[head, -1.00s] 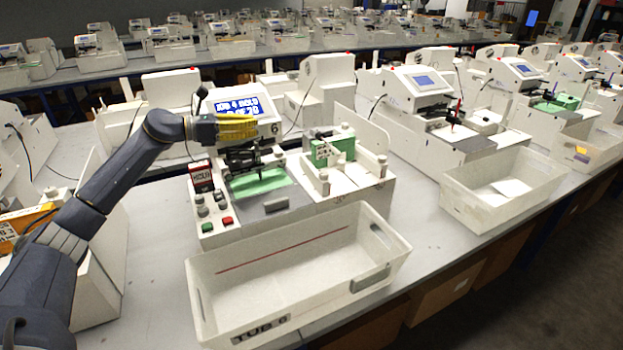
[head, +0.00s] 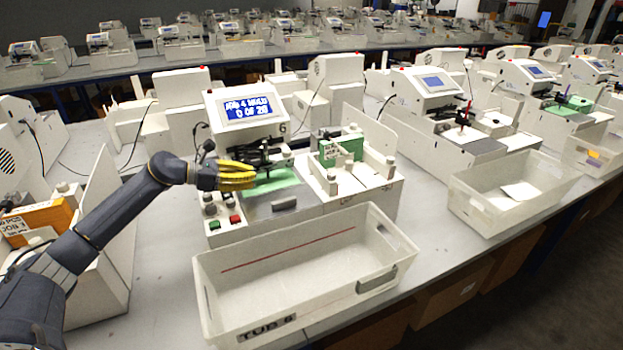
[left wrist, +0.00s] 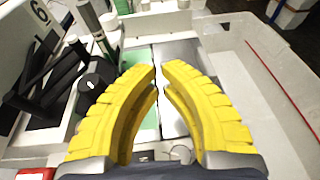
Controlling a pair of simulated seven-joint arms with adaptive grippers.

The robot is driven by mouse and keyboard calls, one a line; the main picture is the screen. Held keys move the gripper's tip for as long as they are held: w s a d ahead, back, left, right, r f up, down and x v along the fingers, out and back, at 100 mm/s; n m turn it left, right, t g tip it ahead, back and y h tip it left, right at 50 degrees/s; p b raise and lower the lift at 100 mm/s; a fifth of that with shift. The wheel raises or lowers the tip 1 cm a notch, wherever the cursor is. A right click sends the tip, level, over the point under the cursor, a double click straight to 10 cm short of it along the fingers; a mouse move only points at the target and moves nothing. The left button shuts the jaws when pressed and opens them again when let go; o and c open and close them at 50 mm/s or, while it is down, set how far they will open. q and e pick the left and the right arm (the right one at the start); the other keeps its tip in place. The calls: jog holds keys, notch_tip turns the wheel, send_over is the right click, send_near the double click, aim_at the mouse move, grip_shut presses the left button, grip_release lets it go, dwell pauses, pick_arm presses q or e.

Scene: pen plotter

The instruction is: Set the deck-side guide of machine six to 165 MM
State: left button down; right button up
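Machine six (head: 247,107) is a white machine with a lit screen, a "6" beside it and a deck holding a green sheet (head: 272,182). My left gripper (head: 252,177), with yellow fingers, is over the left part of this deck, below the screen. In the left wrist view its fingers (left wrist: 158,66) curve inward with a narrow gap between the tips and nothing held. The green sheet and a grey plate (left wrist: 175,75) show beyond them. A black knob (left wrist: 97,75) is left of the fingers. I cannot pick out the deck-side guide or read its scale. My right gripper is not in view.
A white tub (head: 225,313) with a red line inside stands in front of the machine. A green block (head: 351,146) and short posts are on the machine's right part. Red and green buttons (head: 235,219) are at its front left. Similar machines stand to both sides.

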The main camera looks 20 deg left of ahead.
pick_arm(q)
send_near(319, 177)
jog(key=x, duration=0.2)
jog(key=f+x, duration=0.1)
jog(key=x, duration=0.2)
jog(key=shift+s+d, duration=0.1)
jog(key=shift+s, duration=0.05)
jog(key=shift+w+d, duration=0.75)
jog(key=shift+d, duration=0.1)
jog(key=shift+w+d, duration=0.75)
jog(key=shift+s+a, duration=0.1)
